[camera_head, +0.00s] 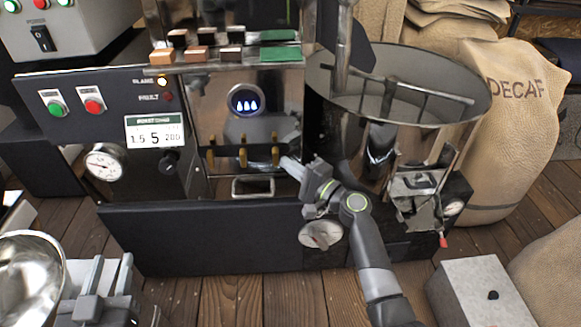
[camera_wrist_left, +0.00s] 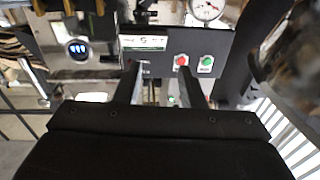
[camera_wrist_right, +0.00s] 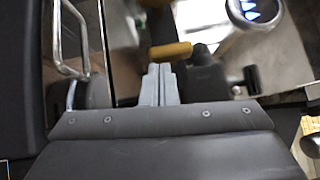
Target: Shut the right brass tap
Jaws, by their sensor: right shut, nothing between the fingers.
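Three brass taps stand in a row below the round flame window on the roaster front in the head view. The right brass tap (camera_head: 275,155) looks upright, like the other two. My right gripper (camera_head: 287,164) is just to its right, with its fingers shut and empty. In the right wrist view a brass tap lever (camera_wrist_right: 171,50) lies just beyond the shut fingertips (camera_wrist_right: 160,68); I cannot tell whether they touch. My left gripper (camera_head: 106,278) is open and empty at the lower left, away from the taps; its spread fingers also show in the left wrist view (camera_wrist_left: 158,80).
The flame window (camera_head: 245,101) shows blue flames. A steel bowl (camera_head: 32,275) is at the lower left.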

